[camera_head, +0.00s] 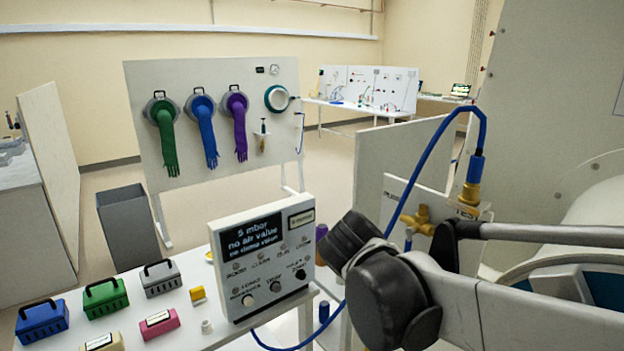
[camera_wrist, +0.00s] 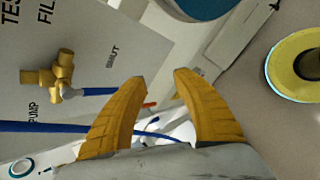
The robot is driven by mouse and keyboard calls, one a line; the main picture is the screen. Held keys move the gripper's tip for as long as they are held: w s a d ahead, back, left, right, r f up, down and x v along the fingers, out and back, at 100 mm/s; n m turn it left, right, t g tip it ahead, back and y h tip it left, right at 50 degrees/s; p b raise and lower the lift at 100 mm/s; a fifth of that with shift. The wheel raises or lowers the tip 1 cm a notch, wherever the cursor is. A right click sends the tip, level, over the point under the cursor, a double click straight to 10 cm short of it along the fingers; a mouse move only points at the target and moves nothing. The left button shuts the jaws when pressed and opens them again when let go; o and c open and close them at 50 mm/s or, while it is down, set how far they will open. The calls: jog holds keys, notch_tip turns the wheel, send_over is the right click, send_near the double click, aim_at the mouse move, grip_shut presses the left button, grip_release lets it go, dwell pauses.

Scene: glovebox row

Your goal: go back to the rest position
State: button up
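My gripper (camera_wrist: 161,78) shows in the wrist view as two yellow fingers standing apart with nothing held between them. Behind the fingers is a pale panel with a brass valve (camera_wrist: 62,75) to their left, and a blue hose (camera_wrist: 45,127) runs across below it. In the head view my arm crosses the lower right, and I cannot make out the gripper's fingers there. The brass valve fittings also show in the head view (camera_head: 418,220), just beyond my arm.
A control box (camera_head: 262,262) with a display stands on the white table, beside several coloured cases such as the green one (camera_head: 105,297). A grey bin (camera_head: 127,226) and a glove board (camera_head: 215,75) stand behind. A yellow-rimmed round thing (camera_wrist: 312,65) is at the wrist view's right.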

jog(key=s+f+m+t+y+b, duration=0.1)
jog(key=s+f+m+y, duration=0.2)
jog(key=s+m, duration=0.3)
jog(key=s+a+f+m+t+y+b, duration=0.1)
jog(key=s+f+m+y, duration=0.3)
jog(key=m, duration=0.5)
jog(key=shift+s+f+t+b, duration=0.3)
jog(key=shift+s+f, duration=0.15)
jog(key=shift+s, duration=0.75)
